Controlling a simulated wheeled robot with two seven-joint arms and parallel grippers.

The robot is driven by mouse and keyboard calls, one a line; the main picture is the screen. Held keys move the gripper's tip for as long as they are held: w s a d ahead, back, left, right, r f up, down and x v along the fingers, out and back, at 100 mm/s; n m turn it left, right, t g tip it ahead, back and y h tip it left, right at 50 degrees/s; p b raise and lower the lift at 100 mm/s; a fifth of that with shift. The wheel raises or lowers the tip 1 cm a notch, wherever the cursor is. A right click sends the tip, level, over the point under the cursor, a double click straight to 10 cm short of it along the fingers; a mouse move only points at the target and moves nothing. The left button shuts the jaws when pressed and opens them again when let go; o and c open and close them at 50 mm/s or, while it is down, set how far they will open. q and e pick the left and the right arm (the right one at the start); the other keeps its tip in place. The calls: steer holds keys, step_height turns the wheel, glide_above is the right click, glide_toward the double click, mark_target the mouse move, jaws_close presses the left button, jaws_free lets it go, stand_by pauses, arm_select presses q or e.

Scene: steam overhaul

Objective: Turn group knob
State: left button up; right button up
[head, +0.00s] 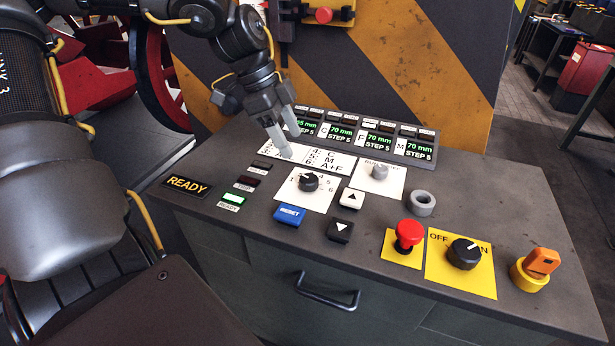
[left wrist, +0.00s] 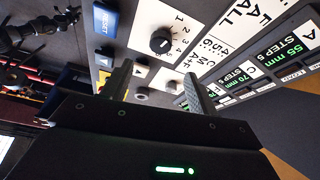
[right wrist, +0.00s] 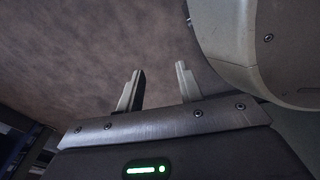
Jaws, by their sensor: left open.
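The group knob, a black rotary knob (head: 309,182) with a white pointer line, sits on a white plate numbered up to 6 on the sloping console top. It also shows in the left wrist view (left wrist: 160,42), ahead of the fingers. My left gripper (head: 288,142) is open and empty, above the white legend card behind the knob, apart from the knob. My right gripper (right wrist: 158,88) is open and empty in the right wrist view, with only a brown surface beyond it. It is not visible in the head view.
Around the knob are a blue RESET button (head: 290,215), white (head: 350,199) and black (head: 340,230) arrow buttons, and a grey knob (head: 379,172). A red mushroom button (head: 409,234), black OFF/ON switch (head: 464,253) and orange key-like knob (head: 541,263) stand front right. Green displays (head: 372,141) line the back.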

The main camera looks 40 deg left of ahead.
mark_target(310, 178)
arm_select(q)
steer(key=x, duration=1)
steer(key=shift+f, duration=0.15)
steer(key=c, duration=1)
